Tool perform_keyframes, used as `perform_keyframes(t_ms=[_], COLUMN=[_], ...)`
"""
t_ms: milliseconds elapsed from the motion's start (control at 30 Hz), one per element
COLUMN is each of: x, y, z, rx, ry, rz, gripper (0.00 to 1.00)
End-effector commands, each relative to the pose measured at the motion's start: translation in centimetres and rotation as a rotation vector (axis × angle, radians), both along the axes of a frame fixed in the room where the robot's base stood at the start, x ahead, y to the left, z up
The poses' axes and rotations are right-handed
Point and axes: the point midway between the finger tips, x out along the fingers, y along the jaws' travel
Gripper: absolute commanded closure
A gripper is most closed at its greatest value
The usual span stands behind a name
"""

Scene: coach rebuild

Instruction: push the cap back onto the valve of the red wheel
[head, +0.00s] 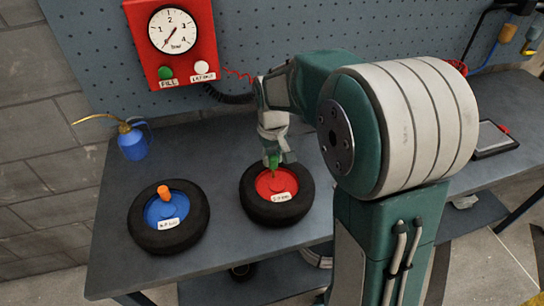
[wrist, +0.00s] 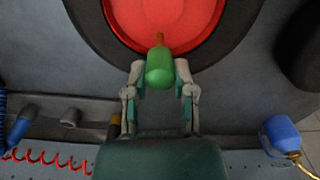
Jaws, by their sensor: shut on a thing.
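The red wheel (head: 264,187), a black tyre with a red hub, lies flat on the bench with a white label. Its thin brass valve (wrist: 159,38) shows in the wrist view. My gripper (head: 272,155) is shut on the green cap (wrist: 159,70), with one finger on each side. In the head view the cap (head: 274,160) is above the hub at the valve. In the wrist view the valve's tip meets the cap's edge. I cannot tell whether they touch. My fingers partly hide the cap in the head view.
A blue wheel (head: 155,209) with an orange cap (head: 163,191) lies to the left. A blue oil can (head: 133,144) stands behind it. A red gauge box (head: 172,45) with green and white buttons hangs on the pegboard. The bench (head: 112,250) is clear at the front left.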

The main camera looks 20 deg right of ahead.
Motion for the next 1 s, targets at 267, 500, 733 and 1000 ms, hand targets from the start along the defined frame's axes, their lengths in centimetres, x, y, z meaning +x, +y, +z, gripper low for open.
perform_keyframes(t_ms=[267, 500, 733, 1000], x=[-0.1, -0.1, -0.1, -0.1], y=[0.0, 0.0, 0.0, 0.0], z=[0.0, 0.0, -0.5, -1.1], rx=[0.000, 0.000, 0.000, 0.000], ry=[0.000, 0.000, 0.001, 0.001], rz=[0.000, 0.000, 0.000, 0.000], gripper=[0.92, 0.92, 0.92, 0.92])
